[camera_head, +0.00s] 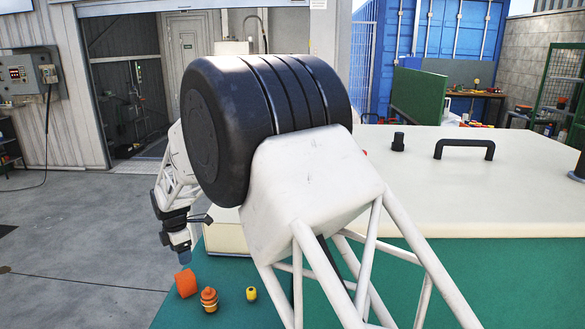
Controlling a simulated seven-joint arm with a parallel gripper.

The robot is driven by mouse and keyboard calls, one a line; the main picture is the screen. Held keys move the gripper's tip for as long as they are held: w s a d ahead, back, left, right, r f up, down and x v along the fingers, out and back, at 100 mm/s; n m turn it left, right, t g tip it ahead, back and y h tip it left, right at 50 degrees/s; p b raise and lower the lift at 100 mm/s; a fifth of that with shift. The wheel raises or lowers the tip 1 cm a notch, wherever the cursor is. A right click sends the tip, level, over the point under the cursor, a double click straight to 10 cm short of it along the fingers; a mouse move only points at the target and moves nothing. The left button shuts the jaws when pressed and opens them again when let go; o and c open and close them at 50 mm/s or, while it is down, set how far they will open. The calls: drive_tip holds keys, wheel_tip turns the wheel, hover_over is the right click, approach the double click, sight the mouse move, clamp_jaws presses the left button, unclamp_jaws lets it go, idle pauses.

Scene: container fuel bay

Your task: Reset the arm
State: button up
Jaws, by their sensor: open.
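My gripper (185,257) hangs at the left, at the lower end of my arm. It points down over the left edge of the teal surface (480,285). Its fingertips are small and partly unclear here, but the jaws are open and nothing shows between them. An orange block-like piece (186,283) lies just below the tip, and I cannot tell the exact gap. An orange-brown ribbed fitting (209,299) stands to its right. A small yellow piece (251,294) stands farther right. My large black joint and white truss link fill the middle of the view and hide part of the surface.
A cream tank-like body (540,190) with a black handle (465,149) and a black cap (398,141) lies right. A blue container (430,40) and a workbench (478,94) stand behind. Grey floor (80,240) at left is open. A control box (30,75) hangs far left.

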drive_tip(key=s+d+r+m+t, duration=0.1)
drive_tip(key=s+d+r+m, duration=0.15)
drive_tip(key=r, duration=0.35)
drive_tip(key=s+d+r+m, duration=0.1)
drive_tip(key=s+d+r, duration=0.1)
drive_tip(key=d+r, duration=0.3)
drive_tip(key=s+d+r+m+t+y, duration=0.4)
drive_tip(key=s+d+r+m, duration=0.7)
drive_tip(key=s+d+r, duration=0.9)
drive_tip(key=s+d+f+m+g+h, duration=0.1)
drive_tip(key=s+d+f+m, duration=0.3)
drive_tip(key=d, duration=0.6)
drive_tip(key=s+d+f+m+h, duration=0.1)
drive_tip(key=s+d+f+m, duration=0.3)
drive_tip(key=d, duration=0.6)
drive_tip(key=s+d+f+m+g+h, duration=0.1)
drive_tip(key=s+d+f+m+h, duration=0.1)
drive_tip(key=s+d+f+m, duration=0.2)
drive_tip(key=s+d, duration=0.3)
drive_tip(key=d, duration=0.3)
drive_tip(key=shift+s+d+f+g, duration=0.15)
drive_tip(key=shift+d+f+g, duration=0.05)
drive_tip(key=shift+f+g, duration=0.15)
